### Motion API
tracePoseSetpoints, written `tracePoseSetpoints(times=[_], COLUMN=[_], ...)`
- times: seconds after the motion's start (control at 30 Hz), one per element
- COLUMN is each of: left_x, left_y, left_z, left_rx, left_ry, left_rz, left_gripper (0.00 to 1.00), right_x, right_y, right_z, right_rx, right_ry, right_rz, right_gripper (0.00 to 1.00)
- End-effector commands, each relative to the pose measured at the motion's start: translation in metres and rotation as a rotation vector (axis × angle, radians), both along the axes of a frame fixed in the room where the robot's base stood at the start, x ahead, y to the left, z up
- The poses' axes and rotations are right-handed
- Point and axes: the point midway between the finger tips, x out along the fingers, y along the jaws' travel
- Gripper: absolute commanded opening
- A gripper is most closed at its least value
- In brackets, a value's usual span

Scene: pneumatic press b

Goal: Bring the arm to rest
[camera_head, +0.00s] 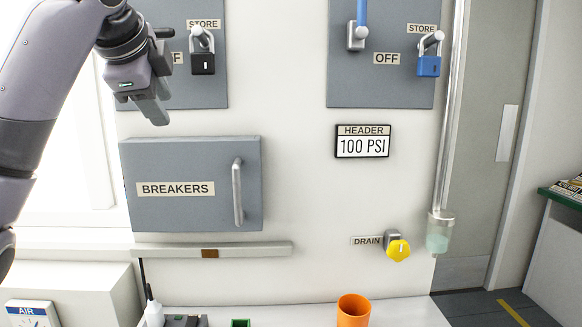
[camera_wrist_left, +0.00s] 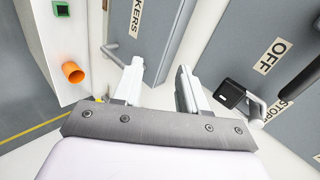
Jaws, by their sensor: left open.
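My left arm comes in from the upper left in the head view. Its gripper (camera_head: 153,108) hangs in front of the wall, between the upper left grey panel and the breakers box (camera_head: 190,205). In the left wrist view the gripper (camera_wrist_left: 159,72) has its two fingers apart with nothing between them. A black padlock (camera_head: 203,63) hangs at the STORE label just right of the gripper; it also shows in the left wrist view (camera_wrist_left: 229,93). My right gripper is in neither view.
The upper right panel (camera_head: 345,85) holds a blue padlock (camera_head: 429,66). Below are a header sign (camera_head: 362,141) reading 100 PSI, a yellow drain knob (camera_head: 398,250) and a clear cup (camera_head: 439,234). An orange cup (camera_head: 353,310) stands on the bench.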

Motion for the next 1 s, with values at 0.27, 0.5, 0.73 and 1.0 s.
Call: tracePoseSetpoints(times=[0.27,0.5,0.73,1.0], left_x=[0.02,0.007,-0.025,-0.085], left_y=[-0.019,-0.029,-0.033,-0.03], left_z=[-0.133,-0.239,-0.33,-0.42], left_rx=[-0.122,-0.241,-0.361,-0.494], left_ry=[0.097,0.176,0.249,0.331], left_rz=[0.051,0.123,0.22,0.371], left_gripper=[0.42,0.42,0.42,0.42], right_x=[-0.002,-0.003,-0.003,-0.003], right_y=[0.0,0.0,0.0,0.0], right_z=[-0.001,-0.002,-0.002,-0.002], right_rx=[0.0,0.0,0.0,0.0], right_ry=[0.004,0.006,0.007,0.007], right_rz=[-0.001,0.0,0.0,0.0], right_gripper=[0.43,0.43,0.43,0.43])
